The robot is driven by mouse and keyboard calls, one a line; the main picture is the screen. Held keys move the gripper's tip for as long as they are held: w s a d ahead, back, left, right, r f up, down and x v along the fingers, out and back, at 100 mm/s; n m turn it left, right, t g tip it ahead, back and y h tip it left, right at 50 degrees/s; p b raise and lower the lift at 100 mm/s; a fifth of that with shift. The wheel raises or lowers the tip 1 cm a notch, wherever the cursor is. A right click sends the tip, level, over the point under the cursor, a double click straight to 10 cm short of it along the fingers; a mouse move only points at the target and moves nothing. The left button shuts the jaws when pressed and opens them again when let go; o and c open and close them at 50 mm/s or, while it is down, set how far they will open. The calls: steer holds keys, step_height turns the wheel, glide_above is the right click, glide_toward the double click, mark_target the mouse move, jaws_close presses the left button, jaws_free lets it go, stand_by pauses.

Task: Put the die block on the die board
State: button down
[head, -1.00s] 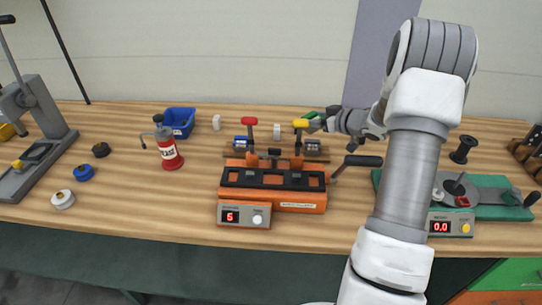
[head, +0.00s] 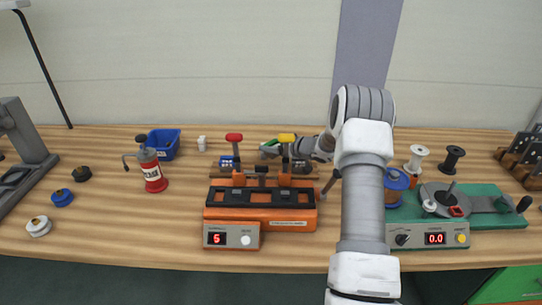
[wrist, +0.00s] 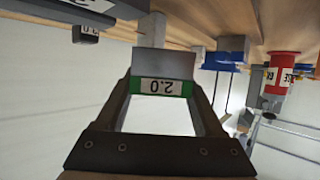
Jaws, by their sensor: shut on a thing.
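The die block (wrist: 163,66) is a grey block with a green band and a white label reading 2.0, upside down in the wrist view. My gripper (wrist: 160,92) is shut on it. In the head view my gripper (head: 276,151) is above and behind the orange machine, near the yellow-topped lever, with a bit of the green band (head: 267,151) showing. A low brown board (head: 215,173), which looks like the die board, lies behind the orange machine. Blue-marked blocks (head: 227,163) sit on it, partly hidden by the levers. The block looks held above the board; the gap is unclear.
The orange machine (head: 260,222) with upright red-topped (head: 234,138) and yellow-topped (head: 287,138) levers stands in front of the board. A blue bin (head: 163,146) and red bottle (head: 154,178) are to the left. A green winder (head: 490,220) and spools (head: 416,158) are right.

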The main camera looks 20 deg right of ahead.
mark_target(271, 163)
steer(key=shift+w+a+f, duration=0.1)
steer(key=shift+w+f, duration=0.15)
steer(key=shift+w, duration=0.05)
steer(key=shift+f, duration=1.75)
steer(key=shift+f, duration=0.1)
steer(key=shift+f+b, duration=0.15)
steer(key=shift+b, duration=0.15)
jaws_free()
steer(key=v, duration=0.7)
steer(key=shift+s, duration=0.3)
